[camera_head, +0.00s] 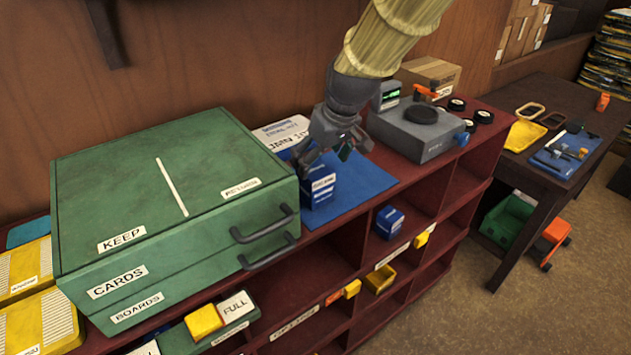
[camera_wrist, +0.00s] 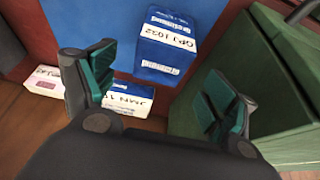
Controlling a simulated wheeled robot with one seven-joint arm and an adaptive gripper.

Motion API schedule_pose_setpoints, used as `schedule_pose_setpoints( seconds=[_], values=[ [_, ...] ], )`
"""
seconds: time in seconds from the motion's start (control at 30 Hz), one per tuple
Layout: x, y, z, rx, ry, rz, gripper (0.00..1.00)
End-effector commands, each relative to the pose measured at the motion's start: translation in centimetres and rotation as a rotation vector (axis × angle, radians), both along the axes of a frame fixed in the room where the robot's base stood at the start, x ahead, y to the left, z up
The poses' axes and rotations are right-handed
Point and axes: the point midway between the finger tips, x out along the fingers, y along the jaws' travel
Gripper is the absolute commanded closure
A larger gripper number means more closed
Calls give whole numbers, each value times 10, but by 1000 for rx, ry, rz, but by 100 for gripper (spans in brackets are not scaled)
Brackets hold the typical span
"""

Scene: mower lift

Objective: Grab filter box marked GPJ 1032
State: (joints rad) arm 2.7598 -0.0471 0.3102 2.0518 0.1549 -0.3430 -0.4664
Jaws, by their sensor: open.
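The blue and white filter box (camera_head: 318,187) stands on a blue mat (camera_head: 362,183) on the red shelf top, just right of the green case. In the wrist view the filter box (camera_wrist: 167,42) shows a white label reading GPJ 1032. My gripper (camera_head: 335,150) is right above and behind the box in the head view. In the wrist view my gripper (camera_wrist: 160,95) is open, with its teal finger pads apart. The box lies beyond the fingertips, between their directions, and the pads do not appear to touch it.
A green case (camera_head: 160,190) marked KEEP stands close left of the box. White-labelled boxes (camera_head: 283,132) lie behind it. A grey scale (camera_head: 420,130) stands to the right. Another blue box (camera_head: 389,222) sits in a compartment below. The mat's right part is clear.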

Motion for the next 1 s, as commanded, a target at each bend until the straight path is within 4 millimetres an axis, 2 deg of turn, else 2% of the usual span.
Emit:
schedule_pose_setpoints(
  seconds=[0.27, 0.7, 1.0],
  values=[
    [3, 1, -9, -1, 2, -2, 14],
    [13, 9, -46, 0, 1, -3, 14],
    [15, 10, -51, 1, -1, -3, 14]
  ],
)
